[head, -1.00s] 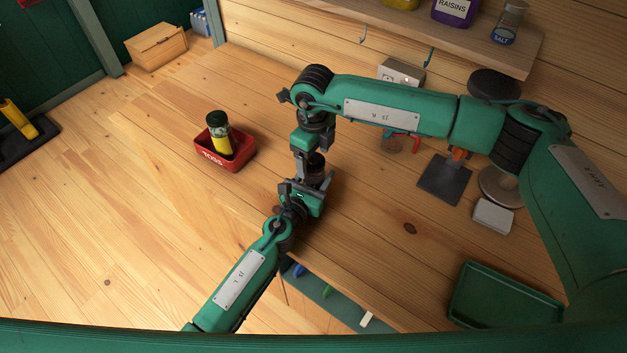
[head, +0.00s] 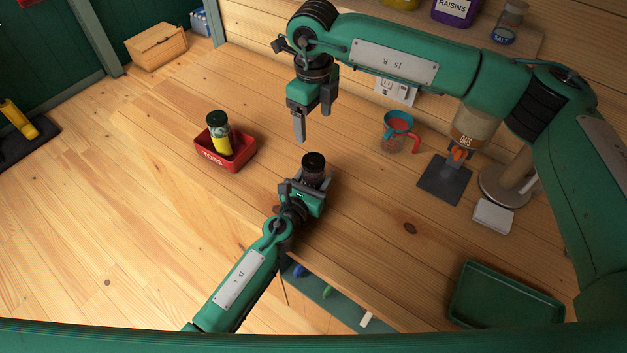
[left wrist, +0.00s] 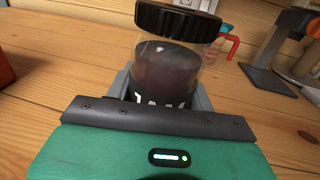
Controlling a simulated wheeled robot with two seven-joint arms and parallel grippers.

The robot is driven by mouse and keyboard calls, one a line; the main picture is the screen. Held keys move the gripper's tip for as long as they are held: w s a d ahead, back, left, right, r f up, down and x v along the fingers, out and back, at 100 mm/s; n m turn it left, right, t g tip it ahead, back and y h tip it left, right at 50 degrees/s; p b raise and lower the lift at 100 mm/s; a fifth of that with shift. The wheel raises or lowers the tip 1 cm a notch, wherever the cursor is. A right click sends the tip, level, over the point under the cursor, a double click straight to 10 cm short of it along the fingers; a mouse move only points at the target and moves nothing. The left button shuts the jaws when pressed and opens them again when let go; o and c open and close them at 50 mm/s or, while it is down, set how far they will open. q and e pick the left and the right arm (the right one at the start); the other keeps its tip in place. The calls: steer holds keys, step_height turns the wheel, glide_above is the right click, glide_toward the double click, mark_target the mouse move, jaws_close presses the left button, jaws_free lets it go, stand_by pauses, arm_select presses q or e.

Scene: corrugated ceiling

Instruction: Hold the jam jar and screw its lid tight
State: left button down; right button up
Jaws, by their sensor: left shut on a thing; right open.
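The jam jar (head: 313,180) stands upright on the wooden counter, a dark jar with a black lid (head: 313,160) on top. In the left wrist view the jar (left wrist: 168,68) shows dark contents behind clear glass, and its black ribbed lid (left wrist: 178,22) sits on the mouth. How tightly the lid is screwed cannot be told. My left gripper (head: 312,190) is shut on the lower part of the jar, around its label, which is partly hidden. My right gripper (head: 313,122) is open and empty, above the jar and apart from the lid.
A measuring cup (head: 397,132), an oats container (head: 470,128) on a stand and a white block (head: 493,216) are to the right. A green tray (head: 506,294) lies front right. An open drawer (head: 335,300) is below the front edge.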

arm_select(q)
steer(key=shift+c, duration=2.3)
jaws_free()
steer(key=b+v, duration=0.1)
steer(key=v, duration=1.2)
steer(key=shift+a+f, duration=0.1)
steer(key=shift+f, duration=0.05)
steer(key=shift+s+a+b, duration=0.2)
steer(key=shift+s+b, duration=0.1)
steer(key=shift+s, duration=0.1)
